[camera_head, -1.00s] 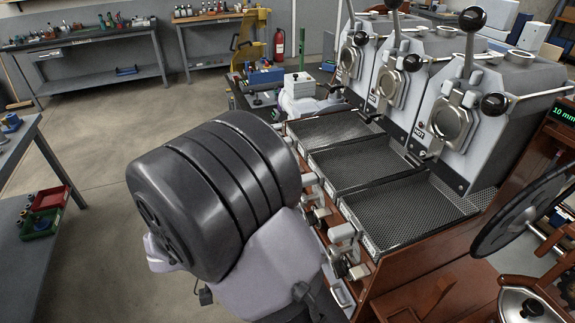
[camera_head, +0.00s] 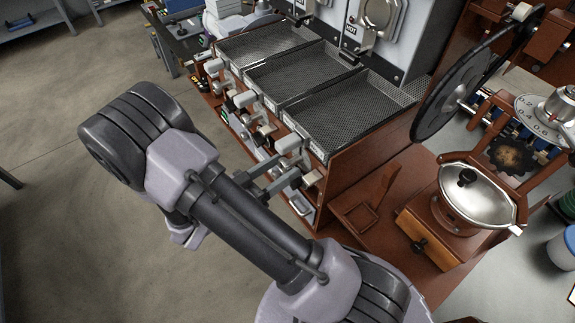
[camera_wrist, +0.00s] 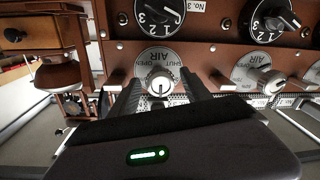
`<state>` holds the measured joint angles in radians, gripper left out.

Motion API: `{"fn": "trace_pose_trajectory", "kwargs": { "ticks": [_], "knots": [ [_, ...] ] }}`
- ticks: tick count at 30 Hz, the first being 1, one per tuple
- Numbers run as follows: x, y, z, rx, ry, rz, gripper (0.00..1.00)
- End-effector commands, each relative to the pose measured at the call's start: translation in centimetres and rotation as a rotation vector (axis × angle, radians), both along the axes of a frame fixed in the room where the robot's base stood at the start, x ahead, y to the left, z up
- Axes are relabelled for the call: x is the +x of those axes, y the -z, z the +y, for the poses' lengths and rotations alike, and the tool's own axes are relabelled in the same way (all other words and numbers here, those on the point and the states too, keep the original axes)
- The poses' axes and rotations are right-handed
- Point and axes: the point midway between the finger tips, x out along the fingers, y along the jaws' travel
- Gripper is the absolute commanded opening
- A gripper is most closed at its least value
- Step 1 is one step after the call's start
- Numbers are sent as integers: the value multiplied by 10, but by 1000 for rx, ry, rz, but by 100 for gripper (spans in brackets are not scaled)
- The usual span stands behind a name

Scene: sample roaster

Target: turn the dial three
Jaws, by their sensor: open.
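In the wrist view, a round dial plate marked AIR, OPEN and SHUT, with a pale knob (camera_wrist: 160,82), sits on the brown front panel. My gripper (camera_wrist: 157,92) is open, its dark fingers pointing at this knob, one on each side; I cannot tell whether they touch it. A black-knobbed dial numbered 1, 2, 3 (camera_wrist: 158,12) is above it, cut by the top edge. Another AIR dial (camera_wrist: 258,76) is at the right. In the head view my gripper (camera_head: 284,178) reaches the roaster's front; the dial faces are hidden there.
In the head view, mesh trays (camera_head: 330,110) top the roaster bench. A grinder with a metal hopper (camera_head: 480,195) and wooden drawer (camera_head: 428,240) stands to the right, near a large black wheel (camera_head: 465,85). Open floor (camera_head: 60,200) lies to the left.

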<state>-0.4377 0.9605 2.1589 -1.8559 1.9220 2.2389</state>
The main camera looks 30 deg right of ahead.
Motion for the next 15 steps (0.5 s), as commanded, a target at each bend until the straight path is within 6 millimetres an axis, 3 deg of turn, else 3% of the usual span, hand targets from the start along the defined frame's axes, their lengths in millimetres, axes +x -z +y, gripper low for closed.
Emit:
{"fn": "trace_pose_trajectory", "kwargs": {
  "ticks": [6, 14, 15],
  "knots": [
    [2, 0, -21, 1, 0, 1, 56],
    [2, 0, -23, 1, 0, 1, 56],
    [2, 0, -23, 1, 0, 1, 50]
  ]
}}
